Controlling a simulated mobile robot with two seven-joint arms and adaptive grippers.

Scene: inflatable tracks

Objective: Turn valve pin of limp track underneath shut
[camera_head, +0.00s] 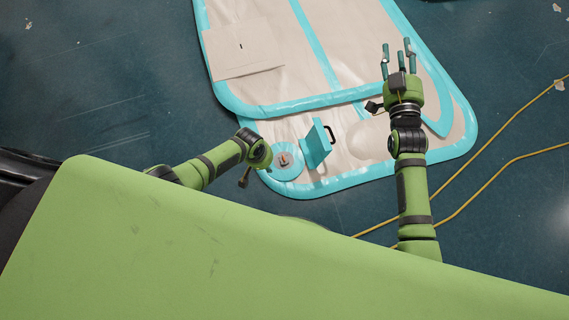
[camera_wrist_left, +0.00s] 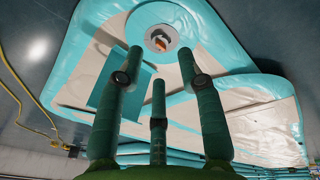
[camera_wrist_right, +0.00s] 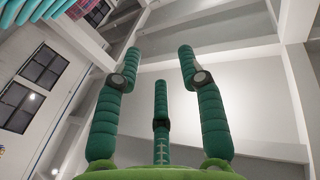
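The limp track underneath (camera_head: 341,178) is beige with a turquoise edge and lies flat, partly covered by another track. Its round valve (camera_head: 284,160) sits in a turquoise patch near the lower left corner. In the left wrist view the valve (camera_wrist_left: 160,38) shows as a pale ring with a small orange-brown pin (camera_wrist_left: 159,43) inside. My left gripper (camera_wrist_left: 160,65) is open and empty, its fingers spread toward the valve and apart from it; its fingers are hidden in the head view. My right gripper (camera_head: 398,53) is open and empty, raised above the tracks.
The upper track (camera_head: 280,40) lies across the lower one, with a pale flap (camera_head: 242,48) on it. Yellow cords (camera_head: 490,143) run over the dark floor at the right.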

